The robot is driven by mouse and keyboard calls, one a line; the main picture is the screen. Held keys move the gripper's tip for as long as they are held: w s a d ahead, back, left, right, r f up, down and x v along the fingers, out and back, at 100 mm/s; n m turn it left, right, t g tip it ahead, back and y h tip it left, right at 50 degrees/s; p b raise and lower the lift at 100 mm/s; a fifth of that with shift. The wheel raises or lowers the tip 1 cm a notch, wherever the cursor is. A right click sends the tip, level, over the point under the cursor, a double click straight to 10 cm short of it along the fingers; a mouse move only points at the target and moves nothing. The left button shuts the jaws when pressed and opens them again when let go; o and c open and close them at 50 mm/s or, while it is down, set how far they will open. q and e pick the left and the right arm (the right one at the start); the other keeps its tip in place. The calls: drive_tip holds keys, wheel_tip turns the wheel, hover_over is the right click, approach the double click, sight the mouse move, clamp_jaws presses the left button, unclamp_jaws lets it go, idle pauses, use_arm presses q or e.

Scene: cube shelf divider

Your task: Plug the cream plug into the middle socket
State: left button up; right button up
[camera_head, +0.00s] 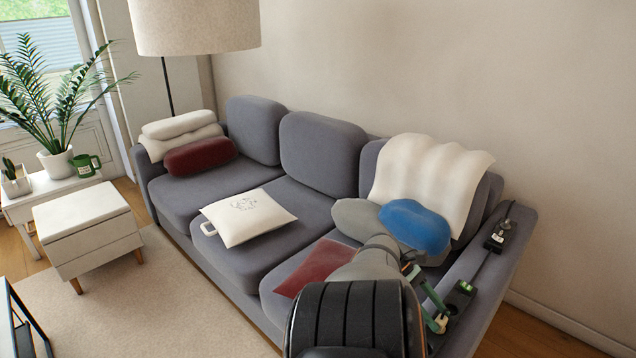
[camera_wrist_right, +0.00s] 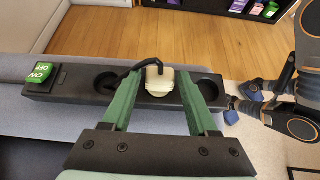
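The cream plug (camera_wrist_right: 158,78) stands at the middle socket of the black power strip (camera_wrist_right: 72,88) in the right wrist view. It looks seated there, though its lower edge is hard to judge. A black cable runs from it to the left. My right gripper (camera_wrist_right: 160,82) has its green fingers on either side of the plug, with visible gaps, so it is open. In the head view my right gripper (camera_head: 432,300) is over the sofa's right armrest, partly hidden by my arm. The round left and right sockets look empty; the cable crosses the left one.
A green ON/OFF switch (camera_wrist_right: 41,72) sits at the strip's left end. A black box (camera_head: 497,237) with a cable lies farther back on the armrest. A blue cushion (camera_head: 414,226) and a cream blanket (camera_head: 428,178) are on the sofa beside my right arm.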

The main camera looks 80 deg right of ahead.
drive_tip(key=shift+o, duration=1.3)
drive_tip(key=shift+b+v, duration=0.5)
drive_tip(key=shift+v, duration=1.6)
drive_tip(key=shift+w+d+r, duration=0.2)
drive_tip(key=shift+w, duration=0.1)
